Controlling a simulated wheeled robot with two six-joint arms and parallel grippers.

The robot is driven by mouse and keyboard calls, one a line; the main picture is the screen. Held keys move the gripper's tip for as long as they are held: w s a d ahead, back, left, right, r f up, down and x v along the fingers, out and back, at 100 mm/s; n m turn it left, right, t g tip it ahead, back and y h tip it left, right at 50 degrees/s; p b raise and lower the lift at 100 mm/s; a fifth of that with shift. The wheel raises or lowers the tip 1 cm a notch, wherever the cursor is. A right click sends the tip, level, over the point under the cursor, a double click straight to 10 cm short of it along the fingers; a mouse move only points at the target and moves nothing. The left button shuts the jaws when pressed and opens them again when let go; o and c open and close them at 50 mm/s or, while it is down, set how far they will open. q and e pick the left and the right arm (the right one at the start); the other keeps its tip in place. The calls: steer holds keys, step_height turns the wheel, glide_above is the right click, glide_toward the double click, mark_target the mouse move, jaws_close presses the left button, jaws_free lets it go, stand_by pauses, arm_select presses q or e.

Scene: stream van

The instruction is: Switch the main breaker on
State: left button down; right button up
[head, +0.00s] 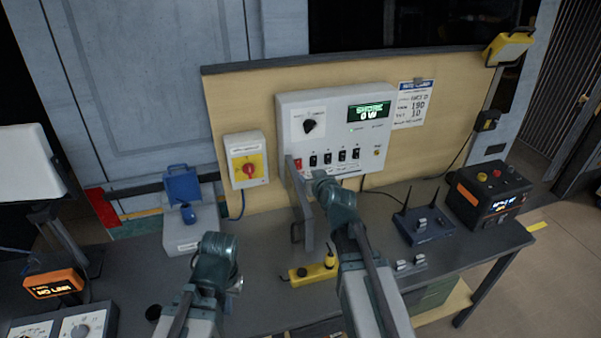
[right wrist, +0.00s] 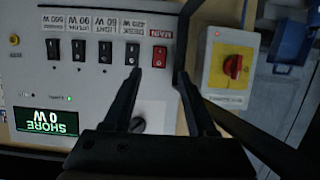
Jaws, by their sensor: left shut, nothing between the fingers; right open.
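The main breaker (head: 297,163) is a red rocker at the left end of the switch row on the white power panel (head: 290,110). In the right wrist view, which shows the panel upside down, the red breaker (right wrist: 161,60) sits under its red MAIN label. My right gripper (right wrist: 161,82) is open and empty, its fingertips on either side of the breaker's position in the picture. I cannot tell whether they touch the panel. In the head view my right gripper (head: 320,178) is just in front of the panel. My left gripper (head: 217,262) is shut and empty over the bench.
Several black switches (right wrist: 105,50) sit beside the breaker. The panel display (head: 369,110) reads SHORE 0 W.

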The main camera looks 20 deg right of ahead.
mark_target(299, 167)
steer(key=b+x, duration=0.3)
steer(key=x, duration=0.6)
steer(key=shift+w+f, duration=0.1)
steer(key=shift+w, duration=0.05)
jaws_close()
